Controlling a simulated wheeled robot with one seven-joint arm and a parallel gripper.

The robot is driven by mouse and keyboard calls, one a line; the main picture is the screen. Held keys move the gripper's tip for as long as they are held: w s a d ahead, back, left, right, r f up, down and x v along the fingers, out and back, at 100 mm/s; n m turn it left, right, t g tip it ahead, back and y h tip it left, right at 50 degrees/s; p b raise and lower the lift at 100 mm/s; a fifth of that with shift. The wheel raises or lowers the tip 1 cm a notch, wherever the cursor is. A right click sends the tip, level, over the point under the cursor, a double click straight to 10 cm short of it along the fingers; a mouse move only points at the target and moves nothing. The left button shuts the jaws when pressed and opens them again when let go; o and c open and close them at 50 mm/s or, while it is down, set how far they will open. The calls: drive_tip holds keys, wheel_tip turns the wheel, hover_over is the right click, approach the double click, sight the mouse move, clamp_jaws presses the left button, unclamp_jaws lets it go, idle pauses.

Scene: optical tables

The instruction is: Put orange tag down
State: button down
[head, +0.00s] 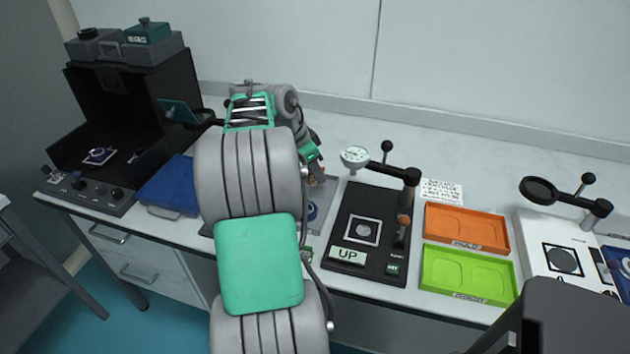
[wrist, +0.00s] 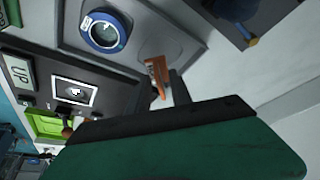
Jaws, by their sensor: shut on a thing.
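My gripper (wrist: 172,86) is shut on the orange tag (wrist: 155,75), a small flat orange piece with dark marks on its face. In the wrist view the tag appears in front of a grey plate (wrist: 175,38) that carries a round blue-rimmed dial part (wrist: 104,32). I cannot tell whether the tag touches the plate. In the head view my gripper (head: 317,171) is beyond my arm, left of the dial gauge, and the arm hides most of the area around it.
A black gauge stand (head: 345,222) with an "UP" sign stands right of my gripper. An orange tray (head: 466,212) and a green tray (head: 468,291) lie farther right. A white magnifier stand (head: 535,228) is beyond them. A blue folder-like pad (head: 170,185) and a black booth (head: 150,85) are left.

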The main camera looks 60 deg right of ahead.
sight(313, 179)
drive_tip(key=shift+w+d+f, duration=0.1)
drive_tip(key=shift+d+f, duration=0.05)
drive_tip(key=shift+f, duration=0.8)
drive_tip(key=shift+w+d+f, duration=0.1)
drive_tip(key=shift+f, duration=0.85)
drive_tip(key=shift+f, duration=0.1)
drive_tip(key=shift+f+b, duration=0.15)
drive_tip(key=shift+b, duration=0.2)
drive_tip(key=c, duration=1.1)
unclamp_jaws()
drive_tip(key=shift+c, duration=0.2)
